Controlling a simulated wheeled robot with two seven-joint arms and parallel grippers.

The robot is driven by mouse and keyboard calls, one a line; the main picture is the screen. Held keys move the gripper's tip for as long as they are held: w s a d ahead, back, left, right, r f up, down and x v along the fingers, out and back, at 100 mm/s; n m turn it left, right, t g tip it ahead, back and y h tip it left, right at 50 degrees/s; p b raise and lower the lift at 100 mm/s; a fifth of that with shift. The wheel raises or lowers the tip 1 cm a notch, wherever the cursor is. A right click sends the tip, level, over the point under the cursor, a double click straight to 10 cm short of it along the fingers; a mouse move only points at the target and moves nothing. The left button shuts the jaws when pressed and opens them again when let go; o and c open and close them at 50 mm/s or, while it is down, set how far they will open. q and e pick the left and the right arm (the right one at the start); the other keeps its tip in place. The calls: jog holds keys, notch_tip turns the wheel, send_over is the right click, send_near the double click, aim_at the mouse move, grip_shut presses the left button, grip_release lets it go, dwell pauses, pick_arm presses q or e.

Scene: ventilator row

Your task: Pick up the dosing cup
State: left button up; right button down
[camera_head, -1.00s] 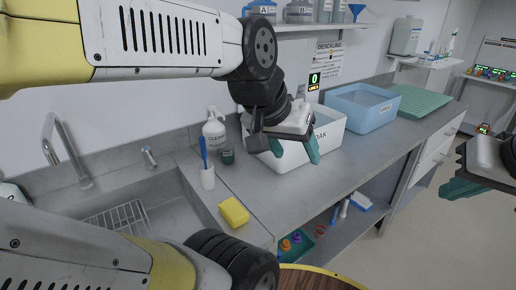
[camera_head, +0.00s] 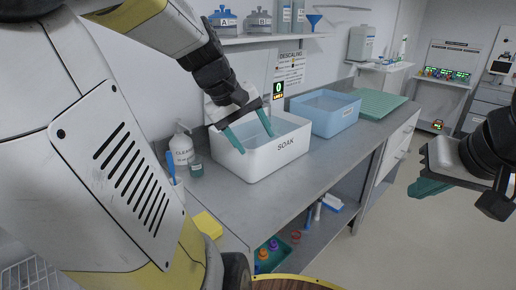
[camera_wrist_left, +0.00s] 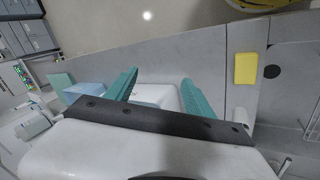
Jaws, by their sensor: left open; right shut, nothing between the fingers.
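A small dark green translucent cup (camera_head: 196,166), which looks like the dosing cup, stands on the counter beside the white cleaner bottle (camera_head: 181,150). I cannot make it out in the left wrist view. My left gripper (camera_head: 256,142) is open and empty, its fingers pointing down over the white SOAK tub (camera_head: 276,147), to the right of the cup. Its fingers (camera_wrist_left: 160,78) also show in the left wrist view, with the white tub behind them. My right gripper (camera_head: 430,188) is shut and empty at the far right, over the floor beyond the counter's front.
A blue tub (camera_head: 330,116) and a green ribbed mat (camera_head: 366,104) lie further along the counter. A blue brush (camera_head: 171,163) stands left of the bottle. A yellow sponge (camera_head: 208,224) lies near the front, partly behind my arm. A shelf (camera_head: 270,38) with jars hangs above.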

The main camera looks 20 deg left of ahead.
pick_arm(q)
jog(key=w+a+f+n+h, duration=0.1)
jog(key=w+a+f+n, duration=0.1)
jog(key=w+a+n, duration=0.3)
jog(key=w+a+f+n, duration=0.2)
jog(key=w+a+n, duration=0.1)
jog(key=a, duration=0.4)
jog(key=n+t+h, duration=0.2)
jog(key=n+t, duration=0.5)
jog(key=n, duration=0.8)
send_over(189, 165)
jog(key=s, duration=0.1)
notch_tip(189, 165, down, 11)
jog(key=f, duration=0.8)
jog(key=shift+a+f, duration=0.15)
jog(key=shift+a, duration=0.2)
jog(key=x, duration=0.7)
jog(key=shift+w+f, duration=0.1)
jog(key=shift+f, duration=0.1)
jog(key=c, duration=1.2)
jog(key=shift+r, duration=0.1)
